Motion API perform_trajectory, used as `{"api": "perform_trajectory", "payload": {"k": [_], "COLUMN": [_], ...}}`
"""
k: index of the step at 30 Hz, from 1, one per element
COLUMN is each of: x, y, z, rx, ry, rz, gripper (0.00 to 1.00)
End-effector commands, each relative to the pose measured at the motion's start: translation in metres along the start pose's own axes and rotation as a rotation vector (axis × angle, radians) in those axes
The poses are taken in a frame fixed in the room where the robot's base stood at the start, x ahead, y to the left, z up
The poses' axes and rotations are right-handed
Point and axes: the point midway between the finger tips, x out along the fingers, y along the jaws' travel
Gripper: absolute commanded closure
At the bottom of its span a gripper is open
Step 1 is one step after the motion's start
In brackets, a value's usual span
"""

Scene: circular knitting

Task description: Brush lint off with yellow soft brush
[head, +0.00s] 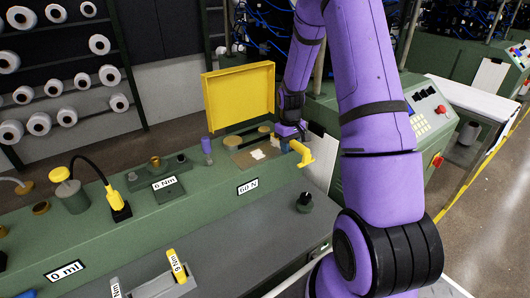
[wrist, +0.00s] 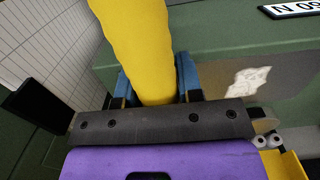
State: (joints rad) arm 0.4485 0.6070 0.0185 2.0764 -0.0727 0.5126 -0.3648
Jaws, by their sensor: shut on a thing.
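My gripper (head: 290,133) is shut on a yellow brush (head: 302,153). In the wrist view the brush's thick yellow handle (wrist: 135,40) stands between the blue fingers (wrist: 155,82). The bristles cannot be made out. White lint (head: 257,154) lies on a brown-grey plate (head: 241,159) in front of the raised yellow lid (head: 238,97). More white shows farther right on the plate, close to my gripper. In the wrist view a white lint patch (wrist: 247,82) lies to the right of the fingers, apart from the brush.
A purple cylinder (head: 206,146) stands left of the plate. A yellow-topped pot (head: 70,190) and a cabled yellow tool (head: 114,196) are at left. A dark knob (head: 305,202) stands on the lower grey surface.

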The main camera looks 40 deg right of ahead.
Motion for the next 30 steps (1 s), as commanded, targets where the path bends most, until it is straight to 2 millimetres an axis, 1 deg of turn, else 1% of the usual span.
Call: {"api": "perform_trajectory", "payload": {"k": [6,7,10,11,17,30], "x": [0.000,0.000,0.000,0.000,0.000,0.002], "y": [0.000,0.000,0.000,0.000,-0.006,-0.046], "z": [0.000,0.000,0.000,0.000,0.000,0.000], "rx": [0.000,0.000,0.000,0.000,-0.002,-0.003], "ry": [0.000,0.000,0.000,0.000,0.000,-0.001], "rz": [0.000,0.000,0.000,0.000,0.000,0.000], "gripper": [0.98,0.73,0.96,0.98,0.98,0.98]}}
